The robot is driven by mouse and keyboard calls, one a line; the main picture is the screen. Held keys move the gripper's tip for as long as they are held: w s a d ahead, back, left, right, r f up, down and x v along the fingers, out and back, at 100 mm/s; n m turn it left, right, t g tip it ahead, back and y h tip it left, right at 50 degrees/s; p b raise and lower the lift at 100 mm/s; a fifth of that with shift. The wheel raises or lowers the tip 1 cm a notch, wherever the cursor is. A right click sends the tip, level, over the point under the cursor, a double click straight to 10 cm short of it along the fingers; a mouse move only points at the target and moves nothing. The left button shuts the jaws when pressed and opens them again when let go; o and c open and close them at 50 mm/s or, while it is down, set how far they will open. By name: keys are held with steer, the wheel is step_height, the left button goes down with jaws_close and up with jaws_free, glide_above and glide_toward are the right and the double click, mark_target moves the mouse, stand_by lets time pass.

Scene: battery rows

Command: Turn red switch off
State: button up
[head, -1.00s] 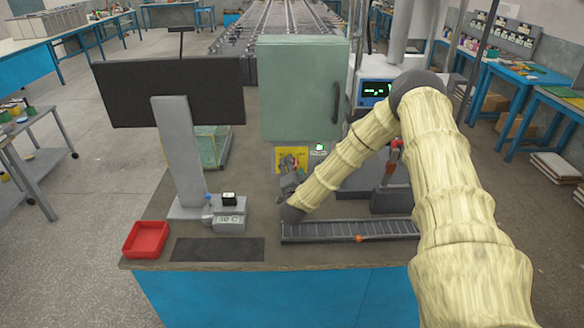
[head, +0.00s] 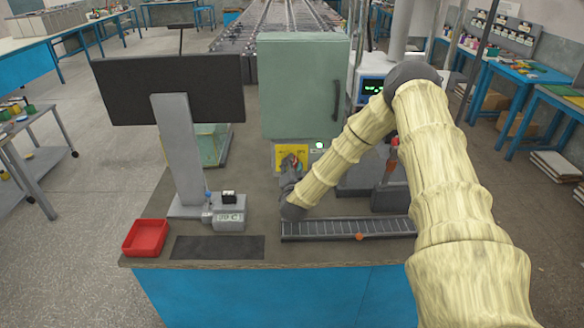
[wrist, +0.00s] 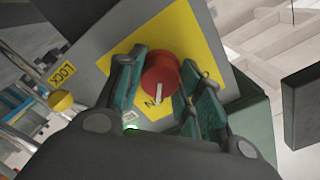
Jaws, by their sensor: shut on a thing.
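The red switch (wrist: 161,72) is a round red knob with a white pointer mark, set on a yellow plate (wrist: 188,40) on a grey panel. In the wrist view the white mark points toward the lower part of the plate, near a black letter. My gripper (wrist: 163,84) has its green-padded fingers on either side of the knob and is shut on it. In the head view my gripper (head: 292,172) is at the yellow plate (head: 279,150) below the green cabinet (head: 305,90), and it hides most of the knob.
A lit green lamp (head: 319,145) is right of the plate. A monitor (head: 168,90) stands left, a red tray (head: 145,238) at the front left, and a dark slotted rail (head: 330,229) under my arm.

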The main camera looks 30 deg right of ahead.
steer(key=shift+s+f+n+b, duration=0.1)
steer(key=shift+n+b, duration=1.65)
steer(key=shift+n, duration=2.4)
steer(key=shift+f+n+b, duration=0.1)
steer(key=shift+n+b, duration=1.65)
steer(key=shift+n, duration=2.4)
steer(key=o, duration=1)
steer(key=shift+d+r, duration=0.1)
steer(key=shift+o, duration=0.2)
steer(key=v, duration=1.2)
